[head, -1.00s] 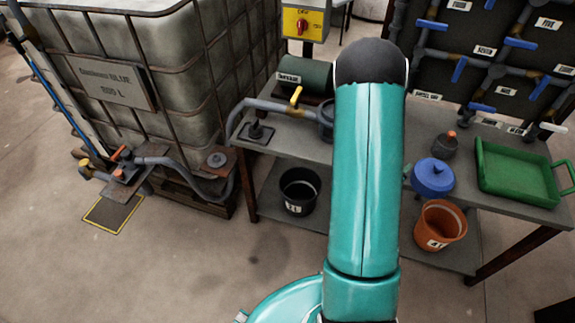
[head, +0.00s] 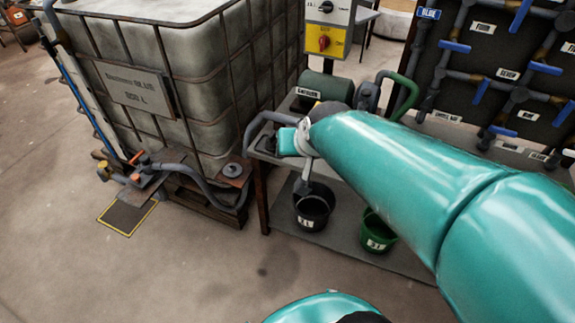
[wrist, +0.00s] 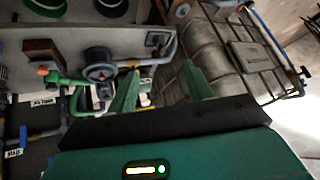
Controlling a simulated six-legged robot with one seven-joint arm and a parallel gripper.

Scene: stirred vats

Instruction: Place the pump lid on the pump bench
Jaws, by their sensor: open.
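A small grey round disc with a knob (head: 233,170), which may be the pump lid, lies on a brown plate beside the tank; I cannot be sure it is the lid. The pump bench (head: 262,196) stands right of the tank, its top largely hidden by my arm. The pump (wrist: 101,64) with its grey pipe shows on the bench in the wrist view. My gripper (wrist: 160,68) is open, its two green fingers apart with nothing held between them. The pipe and the tank appear beyond the fingers. In the head view the fingertips are not clear.
The caged tank (head: 165,85) fills the left. A valve and hose (head: 190,178) stick out at its foot. A black bucket (head: 313,211) and a green bucket (head: 376,232) stand on the lower shelf. A pipe board (head: 500,70) stands behind. The floor in front is clear.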

